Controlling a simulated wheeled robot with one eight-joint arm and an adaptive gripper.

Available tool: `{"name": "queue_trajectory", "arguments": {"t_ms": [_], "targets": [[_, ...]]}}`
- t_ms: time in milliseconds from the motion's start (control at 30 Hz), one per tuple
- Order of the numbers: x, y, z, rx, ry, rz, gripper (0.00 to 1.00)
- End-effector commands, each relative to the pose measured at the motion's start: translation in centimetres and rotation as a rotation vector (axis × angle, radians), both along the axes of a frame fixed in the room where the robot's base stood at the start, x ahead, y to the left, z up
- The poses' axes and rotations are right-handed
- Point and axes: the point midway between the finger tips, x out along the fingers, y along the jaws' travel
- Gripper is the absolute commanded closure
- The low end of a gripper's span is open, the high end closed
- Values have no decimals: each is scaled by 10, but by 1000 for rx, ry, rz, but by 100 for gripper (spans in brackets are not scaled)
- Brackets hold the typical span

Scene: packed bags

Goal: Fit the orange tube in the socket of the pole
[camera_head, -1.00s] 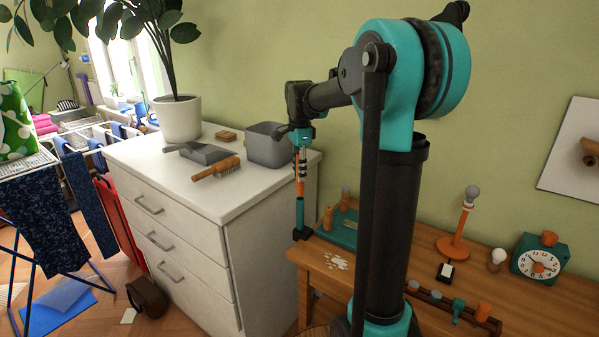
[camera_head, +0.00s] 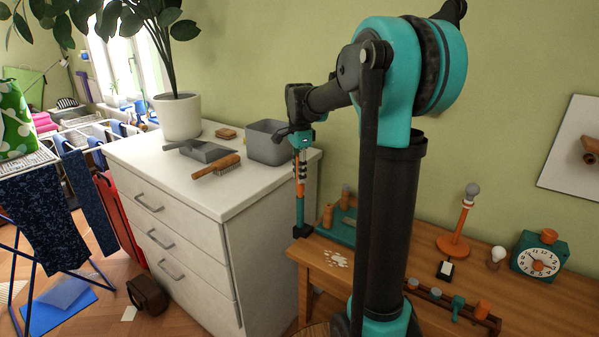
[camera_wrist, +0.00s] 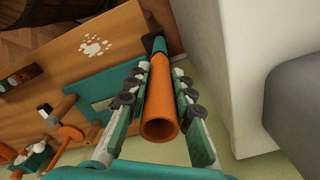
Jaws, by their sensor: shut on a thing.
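My gripper (camera_head: 301,190) points down at the near left corner of the wooden table and is shut around the orange tube (camera_head: 300,208). In the wrist view, my gripper's fingers (camera_wrist: 156,82) lie on both sides of the orange tube (camera_wrist: 159,105), with its open end facing the camera. The tube's far end meets the dark teal and black pole part (camera_wrist: 155,44). In the head view, the tube stands upright over the black foot (camera_head: 302,230) of the pole at the table corner. The socket's mouth is hidden, so I cannot tell how deep the tube sits.
The wooden table (camera_head: 335,280) holds a teal tray (camera_head: 342,228), a lamp (camera_head: 457,235) and a clock (camera_head: 538,258).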

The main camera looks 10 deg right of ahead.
Motion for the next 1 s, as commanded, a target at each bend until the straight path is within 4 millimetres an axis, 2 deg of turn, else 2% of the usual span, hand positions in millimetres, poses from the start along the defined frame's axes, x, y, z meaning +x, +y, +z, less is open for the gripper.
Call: {"name": "queue_trajectory", "arguments": {"t_ms": [867, 900, 1000], "targets": [[0, 0, -20, 0, 0, 0, 100], [0, 0, -20, 0, 0, 0, 75], [0, 0, -20, 0, 0, 0, 62]]}}
